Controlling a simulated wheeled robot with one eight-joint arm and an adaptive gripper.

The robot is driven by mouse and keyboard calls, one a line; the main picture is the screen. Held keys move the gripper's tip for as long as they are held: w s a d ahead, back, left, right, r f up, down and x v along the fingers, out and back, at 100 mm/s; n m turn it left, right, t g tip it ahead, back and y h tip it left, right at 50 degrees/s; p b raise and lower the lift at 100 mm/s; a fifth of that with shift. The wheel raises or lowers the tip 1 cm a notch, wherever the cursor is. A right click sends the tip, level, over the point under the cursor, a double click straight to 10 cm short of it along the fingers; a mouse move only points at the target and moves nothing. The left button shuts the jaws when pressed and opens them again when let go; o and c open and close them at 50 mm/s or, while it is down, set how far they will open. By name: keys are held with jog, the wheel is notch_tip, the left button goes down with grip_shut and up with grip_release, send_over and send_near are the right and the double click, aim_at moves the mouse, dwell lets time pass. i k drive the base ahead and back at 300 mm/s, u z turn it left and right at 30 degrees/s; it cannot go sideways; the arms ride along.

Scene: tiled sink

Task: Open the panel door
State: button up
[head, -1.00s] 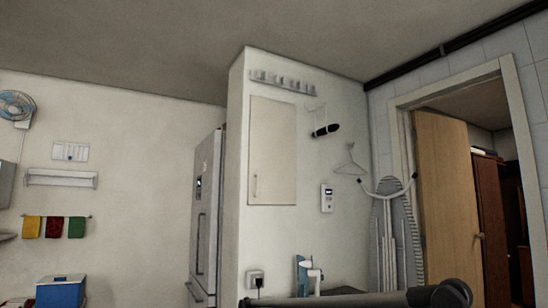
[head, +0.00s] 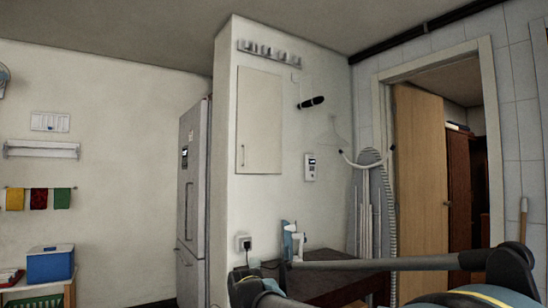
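The panel door (head: 259,120) is a flat, pale rectangle on the white wall section in the middle of the head view. It looks shut, flush with the wall. Its small vertical handle (head: 243,155) sits near the lower left edge. My gripper is not in view. Only links of my arm show along the bottom, below the panel and to its right, apart from it in the picture.
A fridge (head: 191,200) stands left of the wall section. A dark table (head: 330,284) with an iron (head: 291,241) is below the panel. An ironing board (head: 370,205) leans at the right, beside an open wooden door (head: 419,180).

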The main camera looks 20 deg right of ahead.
aim_at(259, 119)
jog(key=z, duration=0.7)
jog(key=k, duration=0.95)
jog(key=z, duration=0.35)
jog(key=i, duration=1.15)
jog(key=u, duration=0.75)
jog(key=i, duration=0.75)
jog(key=u, duration=0.1)
